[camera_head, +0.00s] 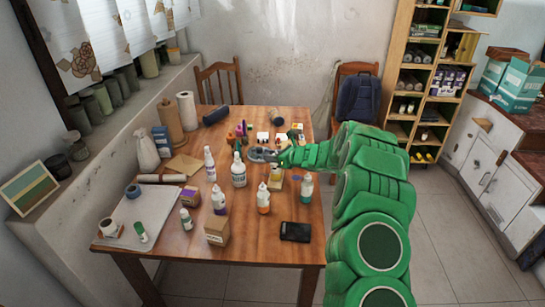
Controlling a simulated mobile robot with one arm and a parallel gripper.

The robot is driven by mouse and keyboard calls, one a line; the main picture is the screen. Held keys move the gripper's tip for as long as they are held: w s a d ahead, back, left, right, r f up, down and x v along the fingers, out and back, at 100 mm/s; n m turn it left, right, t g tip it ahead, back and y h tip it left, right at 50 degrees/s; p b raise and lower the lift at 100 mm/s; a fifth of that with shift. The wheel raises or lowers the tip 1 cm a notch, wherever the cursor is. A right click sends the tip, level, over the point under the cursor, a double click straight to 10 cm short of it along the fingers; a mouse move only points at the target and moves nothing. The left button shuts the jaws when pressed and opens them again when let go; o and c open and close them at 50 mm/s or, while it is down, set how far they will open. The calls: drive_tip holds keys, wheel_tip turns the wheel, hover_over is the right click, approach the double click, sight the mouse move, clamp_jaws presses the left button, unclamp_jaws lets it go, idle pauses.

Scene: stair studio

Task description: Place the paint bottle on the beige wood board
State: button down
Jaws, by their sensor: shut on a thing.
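My gripper (282,158) is at the end of the green arm, over the middle right of the wooden table. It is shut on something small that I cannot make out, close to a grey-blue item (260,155). Several paint bottles stand upright on the table: a large white one (239,174), a slim white one (210,165), one with an orange band (264,199) and one with a green and orange label (307,188). I cannot tell which is the task's bottle. A flat beige piece (183,165), perhaps the beige wood board, lies at the table's left.
The table (260,235) is crowded. A cardboard box (217,232) and a dark phone-like slab (295,231) lie near the front edge. A pale mat (155,212) is at left, paper rolls (187,110) stand at back left. Bare wood shows at the front.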

drive_tip(key=c, duration=0.8)
unclamp_jaws()
drive_tip(key=shift+f, duration=0.1)
drive_tip(key=shift+c, duration=0.2)
drive_tip(key=shift+s+d+r, duration=0.15)
drive_tip(key=shift+r, duration=0.05)
drive_tip(key=v, duration=1.1)
drive_tip(key=shift+s+d, duration=0.15)
drive_tip(key=shift+d, duration=0.05)
drive_tip(key=shift+r, duration=0.2)
